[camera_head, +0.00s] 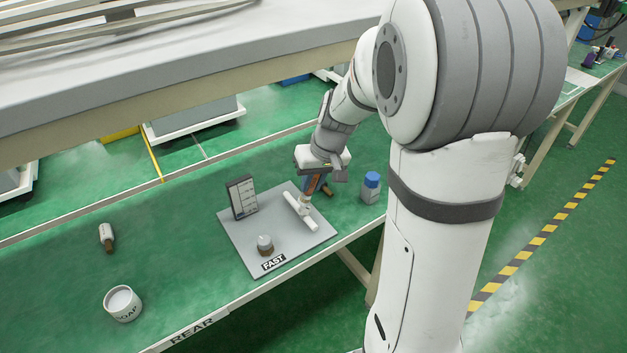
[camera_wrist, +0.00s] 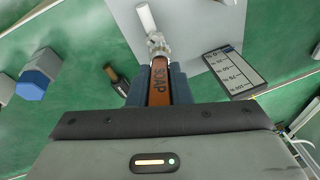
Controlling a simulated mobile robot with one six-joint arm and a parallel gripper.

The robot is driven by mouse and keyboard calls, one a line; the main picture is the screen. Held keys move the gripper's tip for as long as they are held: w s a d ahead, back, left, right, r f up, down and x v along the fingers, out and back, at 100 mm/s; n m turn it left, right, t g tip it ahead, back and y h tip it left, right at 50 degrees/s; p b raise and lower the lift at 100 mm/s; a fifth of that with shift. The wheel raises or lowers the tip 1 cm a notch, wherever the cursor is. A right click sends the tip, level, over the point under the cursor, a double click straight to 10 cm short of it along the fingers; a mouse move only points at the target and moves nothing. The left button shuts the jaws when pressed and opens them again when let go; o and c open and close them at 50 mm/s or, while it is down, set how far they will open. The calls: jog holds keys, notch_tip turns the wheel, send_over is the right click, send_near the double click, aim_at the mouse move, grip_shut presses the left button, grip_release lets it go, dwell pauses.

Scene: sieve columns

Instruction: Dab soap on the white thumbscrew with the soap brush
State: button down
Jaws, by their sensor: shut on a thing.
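My gripper (camera_head: 313,187) is shut on the brown handle of the soap brush (camera_wrist: 160,84), marked SOAP in the wrist view. The handle points toward a small whitish part (camera_wrist: 157,45) beside a white tube (camera_wrist: 147,17). I cannot tell whether this part is the white thumbscrew, the brush's bristles or both, nor whether they touch. In the head view the white tube (camera_head: 300,212) lies over the grey plate (camera_head: 290,256), just below my gripper. The white soap pot (camera_head: 122,304) stands at the lower left.
A scale card (camera_head: 241,197) stands on the plate, with a grey-topped knob (camera_head: 265,243) near the FAST label. A blue-capped bottle (camera_head: 371,187) stands right of my gripper. A white-and-brown item (camera_head: 106,237) lies left. A shelf edge (camera_head: 180,106) crosses above. The left bench is mostly clear.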

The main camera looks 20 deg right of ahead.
jog(key=shift+f+b, duration=0.7)
jog(key=shift+f, duration=0.05)
dwell(1.6)
jog(key=shift+r, duration=0.15)
